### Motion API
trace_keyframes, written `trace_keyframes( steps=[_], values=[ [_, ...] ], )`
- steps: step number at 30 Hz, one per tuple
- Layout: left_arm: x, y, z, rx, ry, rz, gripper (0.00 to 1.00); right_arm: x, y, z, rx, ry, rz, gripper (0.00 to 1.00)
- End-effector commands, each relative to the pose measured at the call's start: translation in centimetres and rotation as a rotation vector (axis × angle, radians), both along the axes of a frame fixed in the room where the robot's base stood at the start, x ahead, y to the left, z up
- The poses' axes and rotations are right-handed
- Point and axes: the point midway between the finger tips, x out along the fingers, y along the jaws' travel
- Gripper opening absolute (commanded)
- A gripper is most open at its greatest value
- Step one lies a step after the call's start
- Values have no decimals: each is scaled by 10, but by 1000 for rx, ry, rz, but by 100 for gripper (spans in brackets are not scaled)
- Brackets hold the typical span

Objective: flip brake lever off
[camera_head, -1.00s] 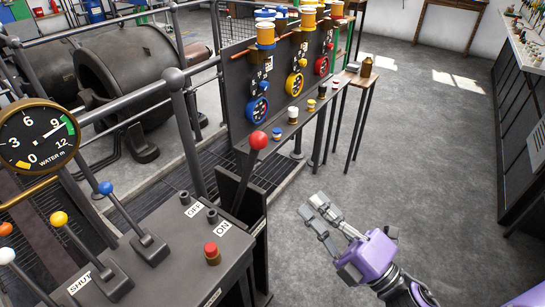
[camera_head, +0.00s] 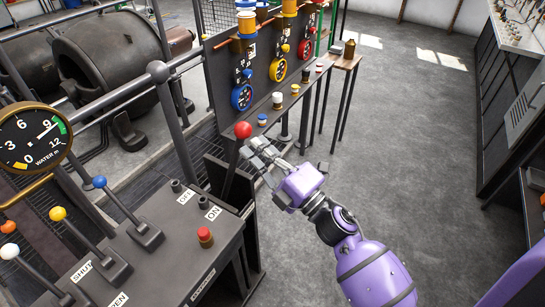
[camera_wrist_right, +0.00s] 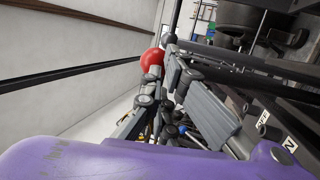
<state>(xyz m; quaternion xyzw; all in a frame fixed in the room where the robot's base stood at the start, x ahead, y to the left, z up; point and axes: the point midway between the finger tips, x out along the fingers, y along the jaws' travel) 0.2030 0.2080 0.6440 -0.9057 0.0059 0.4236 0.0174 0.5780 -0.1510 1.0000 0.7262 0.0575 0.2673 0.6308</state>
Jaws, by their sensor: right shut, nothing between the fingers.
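The brake lever, a dark bar with a red ball knob (camera_head: 242,131), stands at the right side of the dark console, near the OFF label (camera_head: 185,197) and the ON label (camera_head: 213,213). Its knob also shows in the wrist view (camera_wrist_right: 152,61), just beyond the fingertips. My right gripper (camera_head: 254,149) is shut and empty, close to the right of the knob and slightly below it in the head view. I cannot tell whether it touches the lever. The lower part of the lever is partly hidden behind the console and its slot. My left gripper is out of view.
Other levers have blue (camera_head: 99,182), yellow (camera_head: 57,213) and white (camera_head: 9,251) knobs. A red push button (camera_head: 205,234) sits on the console. A dark panel with coloured wheels (camera_head: 241,96) stands behind. Open grey floor lies to the right.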

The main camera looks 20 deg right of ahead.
Motion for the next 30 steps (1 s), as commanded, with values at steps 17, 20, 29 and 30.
trace_keyframes(
  steps=[17, 20, 29, 30],
  values=[
    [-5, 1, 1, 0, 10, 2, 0, 10, 7, 6, 0, -1, 2, 0],
    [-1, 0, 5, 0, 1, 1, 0, 21, 15, 13, 0, -3, 1, 0],
    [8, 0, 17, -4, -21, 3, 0, 85, 66, 42, 2, -6, 3, 0],
    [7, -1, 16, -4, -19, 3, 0, 94, 73, 43, 2, -4, 3, 0]
  ],
)
